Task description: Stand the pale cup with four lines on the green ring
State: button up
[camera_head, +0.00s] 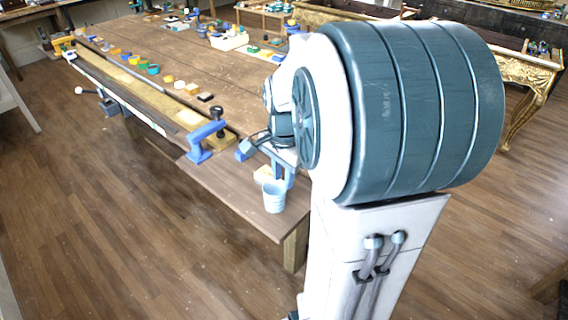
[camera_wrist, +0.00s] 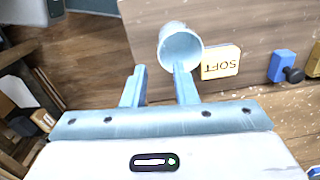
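A pale blue cup (camera_head: 274,197) stands near the front corner of the wooden table; faint bands show on it, but I cannot count them. In the wrist view the cup (camera_wrist: 180,46) shows its open mouth. My gripper (camera_wrist: 160,68) is open, its two fingers apart. The right fingertip overlaps the cup's near rim; I cannot tell whether it touches. The left finger is beside the cup, over the table's edge. In the head view my arm hides much of the gripper.
A blue clamp (camera_head: 202,142) stands on the table edge to the left. Several small coloured pieces line the table (camera_head: 150,40) farther back. A gilt console (camera_head: 530,95) stands at right.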

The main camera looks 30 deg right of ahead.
jog(key=s+a+r+n+t, duration=0.2)
jog(key=s+a+n, duration=0.8)
jog(key=n, duration=0.5)
jog(key=shift+a+r+t, duration=0.4)
jog(key=shift+a+r, duration=0.2)
jog(key=shift+o, duration=1.1)
jog(key=shift+s, duration=0.1)
